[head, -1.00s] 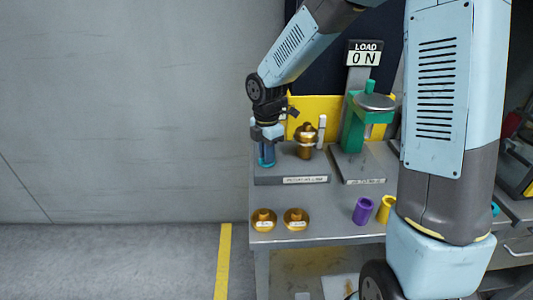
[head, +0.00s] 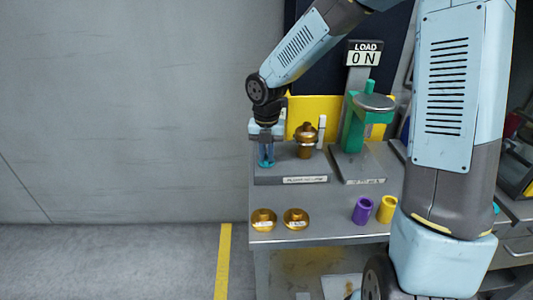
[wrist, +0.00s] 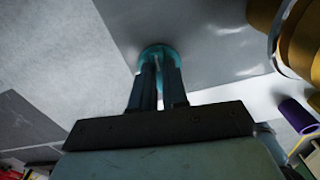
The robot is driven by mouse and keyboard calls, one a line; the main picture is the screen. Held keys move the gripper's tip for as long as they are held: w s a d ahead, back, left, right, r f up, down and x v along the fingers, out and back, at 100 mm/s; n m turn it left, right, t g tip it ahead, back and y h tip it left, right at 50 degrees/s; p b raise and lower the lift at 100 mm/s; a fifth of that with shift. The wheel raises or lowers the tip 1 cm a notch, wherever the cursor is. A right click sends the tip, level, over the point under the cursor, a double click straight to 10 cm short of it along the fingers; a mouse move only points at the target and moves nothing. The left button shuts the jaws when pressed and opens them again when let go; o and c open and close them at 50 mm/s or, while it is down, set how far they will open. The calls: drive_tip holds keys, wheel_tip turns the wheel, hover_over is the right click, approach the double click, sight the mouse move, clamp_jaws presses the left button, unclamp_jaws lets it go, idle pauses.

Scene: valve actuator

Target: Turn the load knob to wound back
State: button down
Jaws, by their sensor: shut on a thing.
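The load knob, a teal round piece (head: 264,165), stands at the left end of a grey base plate on the bench. My gripper (head: 266,159) points straight down over it with its fingers shut on it. In the wrist view the teal rim of the knob (wrist: 158,50) shows around the fingertips of my gripper (wrist: 158,66); the fingers hide the rest of it. The load sign (head: 364,53) at the back reads "LOAD ON".
A brass valve body (head: 305,140) stands close right of my gripper. A green press with a round grey plate (head: 372,102) stands further right. Two brass caps (head: 263,220), a purple sleeve (head: 363,210) and a yellow sleeve (head: 387,209) sit at the bench front.

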drive_tip(key=shift+w+r+n, duration=0.1)
drive_tip(key=shift+w+n, duration=0.05)
drive_tip(key=shift+n, duration=0.45)
drive_tip(key=c, duration=1.1)
unclamp_jaws()
drive_tip(key=shift+c, duration=0.2)
wheel_tip(320, 180, up, 14)
drive_tip(key=shift+f, duration=0.2)
